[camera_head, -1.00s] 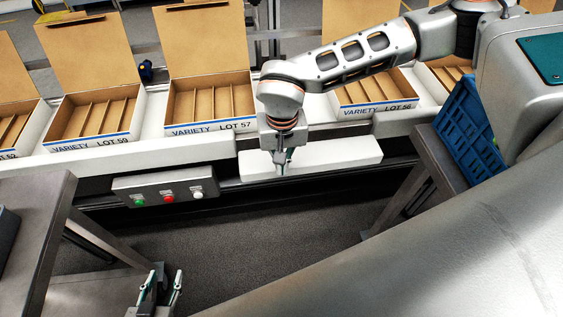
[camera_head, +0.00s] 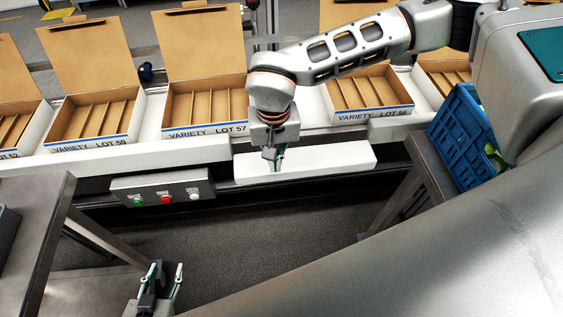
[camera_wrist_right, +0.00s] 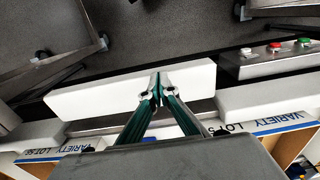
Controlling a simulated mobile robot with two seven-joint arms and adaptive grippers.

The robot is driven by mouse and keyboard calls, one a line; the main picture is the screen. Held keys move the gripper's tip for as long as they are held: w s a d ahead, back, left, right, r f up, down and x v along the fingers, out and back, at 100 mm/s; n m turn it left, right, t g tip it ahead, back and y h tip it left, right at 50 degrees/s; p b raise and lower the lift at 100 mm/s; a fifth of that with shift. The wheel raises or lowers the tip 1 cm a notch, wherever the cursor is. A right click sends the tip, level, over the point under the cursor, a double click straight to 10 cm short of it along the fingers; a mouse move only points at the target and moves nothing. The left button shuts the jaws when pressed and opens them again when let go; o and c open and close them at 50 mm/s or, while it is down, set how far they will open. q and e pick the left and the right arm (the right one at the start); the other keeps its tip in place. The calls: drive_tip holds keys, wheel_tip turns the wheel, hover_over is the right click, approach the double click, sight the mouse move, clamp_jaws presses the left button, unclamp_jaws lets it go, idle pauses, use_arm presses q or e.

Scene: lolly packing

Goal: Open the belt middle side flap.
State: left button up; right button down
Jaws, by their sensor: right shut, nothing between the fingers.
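The belt's middle side flap (camera_head: 330,160) is a long white panel on the front of the conveyor. It sits lower and further out than the side rails to its left and right, tilted outward over a dark gap. My right gripper (camera_head: 274,166) points down at the flap's belt-side face, left of its middle. In the right wrist view its fingertips (camera_wrist_right: 157,78) are together and empty over the flap (camera_wrist_right: 100,92); whether they touch it I cannot tell. My left gripper (camera_head: 165,267) is open and empty, low at the picture's bottom, far from the flap.
Open cardboard boxes (camera_head: 98,142) stand on the belt behind the rails. A control box (camera_head: 180,187) with green, red and white buttons is left of the flap. A dark table (camera_head: 35,215) is at left; a blue crate (camera_head: 462,140) is at right. Open floor lies in front.

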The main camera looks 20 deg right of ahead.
use_arm(q)
drive_tip(key=shift+s+d+f+b, duration=0.1)
drive_tip(key=shift+s+f+b, duration=0.05)
drive_tip(key=shift+f+b, duration=0.75)
use_arm(e)
drive_tip(key=s+a+r, duration=0.2)
drive_tip(key=s+r, duration=0.1)
drive_tip(key=s, duration=0.6)
drive_tip(key=shift+s+a, duration=0.15)
use_arm(q)
drive_tip(key=shift+r, duration=0.15)
use_arm(e)
drive_tip(key=shift+r, duration=0.1)
